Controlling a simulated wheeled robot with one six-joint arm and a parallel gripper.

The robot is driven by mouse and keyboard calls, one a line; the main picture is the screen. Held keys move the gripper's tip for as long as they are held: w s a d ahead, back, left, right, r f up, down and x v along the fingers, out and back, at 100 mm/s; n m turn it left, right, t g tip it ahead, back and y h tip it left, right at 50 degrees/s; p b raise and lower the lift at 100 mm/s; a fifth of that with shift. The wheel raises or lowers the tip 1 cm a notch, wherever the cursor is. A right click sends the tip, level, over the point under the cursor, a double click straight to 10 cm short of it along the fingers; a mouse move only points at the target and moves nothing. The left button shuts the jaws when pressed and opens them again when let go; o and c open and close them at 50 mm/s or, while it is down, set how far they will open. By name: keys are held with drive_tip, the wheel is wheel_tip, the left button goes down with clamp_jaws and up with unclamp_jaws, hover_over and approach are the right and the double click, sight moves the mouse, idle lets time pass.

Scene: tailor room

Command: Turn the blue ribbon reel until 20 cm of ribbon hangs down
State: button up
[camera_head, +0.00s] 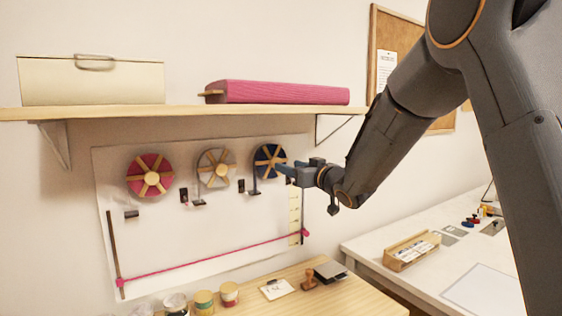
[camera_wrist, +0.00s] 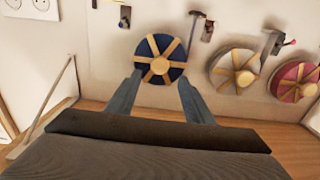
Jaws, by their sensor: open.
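The blue ribbon reel (camera_head: 263,153), with tan spokes and a round hub, is mounted on the white wall panel, rightmost of three reels. In the wrist view, where the shelf is at the bottom, the blue reel (camera_wrist: 147,47) is near the centre. My gripper (camera_head: 281,169) is open at the reel's right side in the head view. In the wrist view my gripper (camera_wrist: 160,80) has its fingers spread, with the tips overlapping the reel's lower edge; I cannot tell whether they touch it. A narrow dark strip (camera_head: 253,179) runs down beside the reel to a small bracket.
A grey reel (camera_head: 205,163) and a pink reel (camera_head: 138,183) are to the left. A shelf (camera_head: 180,111) with a cream box (camera_head: 85,82) and pink roll (camera_head: 275,92) is above. A pink cord (camera_head: 210,259) crosses the panel. A wooden table (camera_head: 340,296) with jars is below.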

sight(273, 162)
drive_tip(key=p+x, duration=0.2)
drive_tip(key=x, duration=0.4)
drive_tip(key=shift+w+a, duration=0.1)
drive_tip(key=c, duration=1)
